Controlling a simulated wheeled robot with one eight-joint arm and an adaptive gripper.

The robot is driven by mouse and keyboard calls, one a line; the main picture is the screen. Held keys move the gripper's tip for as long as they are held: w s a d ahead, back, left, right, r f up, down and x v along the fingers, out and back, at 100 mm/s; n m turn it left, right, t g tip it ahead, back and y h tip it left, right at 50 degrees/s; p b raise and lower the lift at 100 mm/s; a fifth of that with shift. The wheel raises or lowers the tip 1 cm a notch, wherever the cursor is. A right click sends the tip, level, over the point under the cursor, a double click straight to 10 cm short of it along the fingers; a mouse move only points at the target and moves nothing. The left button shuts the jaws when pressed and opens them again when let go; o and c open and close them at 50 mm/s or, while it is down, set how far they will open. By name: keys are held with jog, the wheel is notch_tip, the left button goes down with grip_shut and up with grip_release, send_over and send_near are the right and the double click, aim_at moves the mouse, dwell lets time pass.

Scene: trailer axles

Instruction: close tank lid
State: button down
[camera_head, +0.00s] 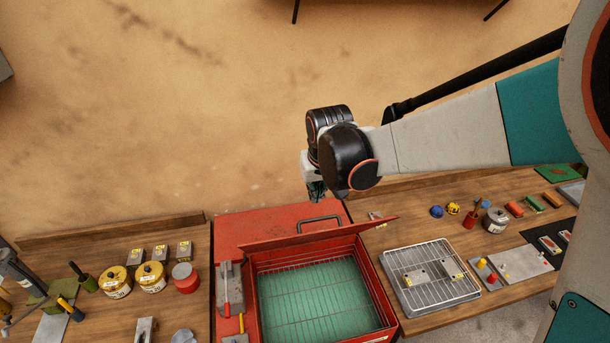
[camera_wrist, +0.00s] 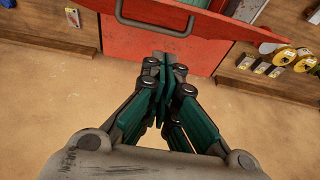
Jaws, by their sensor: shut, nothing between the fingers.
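The red tank (camera_head: 376,275) stands between two wooden benches, with green liquid and a wire rack inside. Its red lid (camera_head: 262,229) is open, raised at the back edge, with a dark bar handle (camera_head: 320,220) on it. In the wrist view the lid (camera_wrist: 207,58) and its handle (camera_wrist: 155,25) show at the top. My gripper (camera_head: 316,192) is behind the lid, seen small and partly hidden by my wrist in the head view. In the wrist view my gripper (camera_wrist: 165,62) is shut and empty, with its fingertips in front of the lid's outer face. I cannot tell whether they touch it.
A wire tray (camera_head: 440,300) with metal parts stands on the right bench. Yellow tins (camera_head: 150,277) and a red tin (camera_head: 186,278) stand on the left bench. Tools (camera_head: 228,290) lie on the tank's left ledge.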

jog(key=b, duration=0.3)
send_over(314, 220)
notch_tip(314, 220, down, 7)
jog(key=shift+s+d+f, duration=0.2)
jog(key=shift+s+f, duration=0.6)
jog(key=shift+f, duration=0.05)
jog(key=shift+s+d+f+b, duration=0.1)
jog(key=shift+s+f+b, duration=0.15)
jog(key=shift+s+b, duration=0.05)
jog(key=shift+s, duration=0.1)
